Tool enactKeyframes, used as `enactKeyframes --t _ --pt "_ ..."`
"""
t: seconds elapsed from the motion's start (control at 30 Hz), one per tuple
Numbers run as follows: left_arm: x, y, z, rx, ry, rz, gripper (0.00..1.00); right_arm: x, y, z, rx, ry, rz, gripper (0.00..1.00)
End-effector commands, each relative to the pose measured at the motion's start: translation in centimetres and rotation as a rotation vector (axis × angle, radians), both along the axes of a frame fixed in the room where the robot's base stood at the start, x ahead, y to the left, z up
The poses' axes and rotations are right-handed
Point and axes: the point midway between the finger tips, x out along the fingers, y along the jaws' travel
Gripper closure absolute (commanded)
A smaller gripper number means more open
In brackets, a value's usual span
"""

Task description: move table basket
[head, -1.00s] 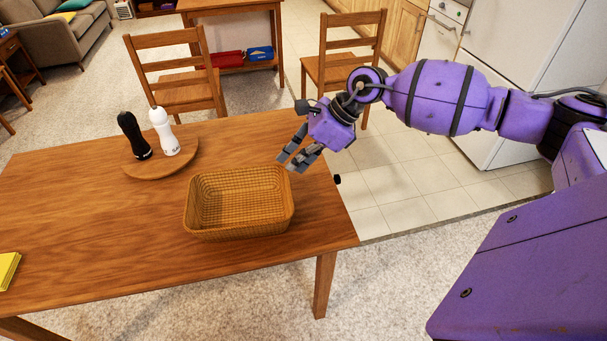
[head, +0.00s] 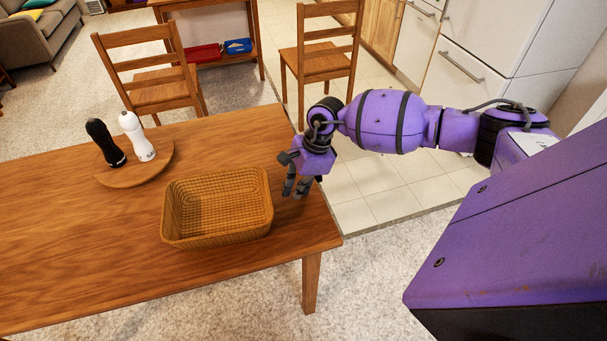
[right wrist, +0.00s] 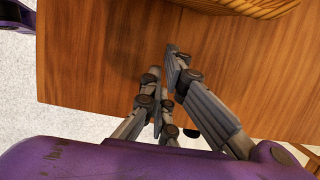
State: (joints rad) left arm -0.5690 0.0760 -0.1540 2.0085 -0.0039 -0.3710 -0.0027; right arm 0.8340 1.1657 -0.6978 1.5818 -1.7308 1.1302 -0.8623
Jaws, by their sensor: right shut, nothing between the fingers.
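The wicker basket (head: 218,236) is a brown, rectangular, open-topped basket, upright on the wooden table near its right end. It looks empty. Part of its side shows at the top of the right wrist view (right wrist: 250,7). My right gripper (head: 296,190) is just right of the basket, by the table's right edge, with its fingers pointing down. In the right wrist view its grey fingers (right wrist: 166,68) are shut with nothing between them, apart from the basket. My left gripper is in neither view.
The wooden table (head: 90,240) is bare in front and left of the basket. A round wooden board (head: 133,176) with a black shaker (head: 106,143) and a white shaker (head: 137,136) stands behind left. Two chairs (head: 150,75) (head: 325,62) stand behind the table.

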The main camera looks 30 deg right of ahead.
Motion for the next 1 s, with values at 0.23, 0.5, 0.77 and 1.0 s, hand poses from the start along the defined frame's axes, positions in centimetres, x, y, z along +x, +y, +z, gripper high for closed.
enactKeyframes --t 0.23,0.5,0.77,1.0 --pt "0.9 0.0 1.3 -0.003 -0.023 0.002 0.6 1.0 3.3 0.5 0.002 -0.003 0.0 1.0" --pt "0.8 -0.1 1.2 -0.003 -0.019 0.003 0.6 1.1 3.8 0.2 0.001 -0.001 -0.001 1.0" --pt "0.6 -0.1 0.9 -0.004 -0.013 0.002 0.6 1.3 4.4 0.3 0.003 -0.001 0.001 1.0" --pt "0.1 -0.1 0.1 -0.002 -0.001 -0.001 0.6 2.8 10.3 0.1 0.006 -0.001 0.005 1.0"
